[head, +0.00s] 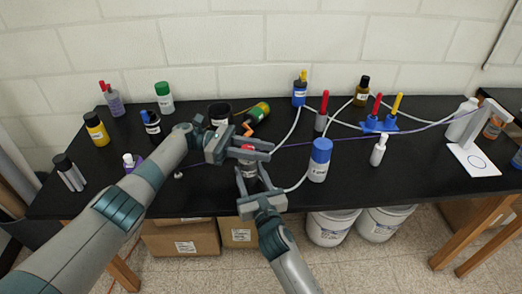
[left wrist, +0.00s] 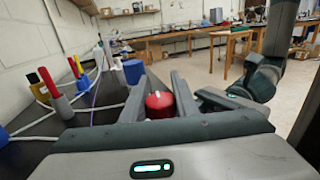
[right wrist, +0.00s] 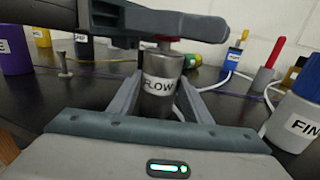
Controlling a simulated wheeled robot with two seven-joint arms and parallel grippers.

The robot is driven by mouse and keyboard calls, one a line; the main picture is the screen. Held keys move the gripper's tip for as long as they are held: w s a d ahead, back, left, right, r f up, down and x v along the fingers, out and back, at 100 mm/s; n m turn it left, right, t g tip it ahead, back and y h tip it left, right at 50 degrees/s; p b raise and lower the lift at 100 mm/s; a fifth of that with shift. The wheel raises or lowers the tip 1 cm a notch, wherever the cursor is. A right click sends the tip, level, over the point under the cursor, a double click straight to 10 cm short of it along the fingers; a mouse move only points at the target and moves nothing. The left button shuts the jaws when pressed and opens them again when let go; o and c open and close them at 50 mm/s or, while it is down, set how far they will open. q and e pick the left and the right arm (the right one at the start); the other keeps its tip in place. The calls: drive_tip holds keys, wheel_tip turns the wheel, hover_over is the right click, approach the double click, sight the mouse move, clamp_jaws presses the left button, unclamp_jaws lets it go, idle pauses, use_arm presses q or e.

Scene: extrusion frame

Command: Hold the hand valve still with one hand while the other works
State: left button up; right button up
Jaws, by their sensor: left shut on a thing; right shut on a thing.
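The hand valve is a grey cylinder (right wrist: 160,95) labelled "FLOW" with a red knob on top. It stands upright near the front of the black bench. My right gripper (head: 253,174) is shut on the grey body, with a finger on each side in the right wrist view. My left gripper (head: 262,150) reaches over from the left, above the right one, and is shut on the red knob (left wrist: 160,105). In the head view, the fingers hide much of the valve; part of the red knob (head: 248,148) shows.
A blue-capped bottle (head: 320,160) stands close on the right, beside a white hose. A red-handled valve (head: 321,112) and a blue block (head: 379,124) with red and yellow handles stand behind. A black cup (head: 220,113) and a green bottle (head: 259,112) are just behind my left gripper.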

use_arm(q)
drive_tip(key=shift+f, duration=0.15)
drive_tip(key=o, duration=1.1)
drive_tip(key=shift+c, duration=0.2)
drive_tip(key=shift+a, duration=0.1)
drive_tip(key=v, duration=0.7)
drive_tip(key=shift+a, duration=0.2)
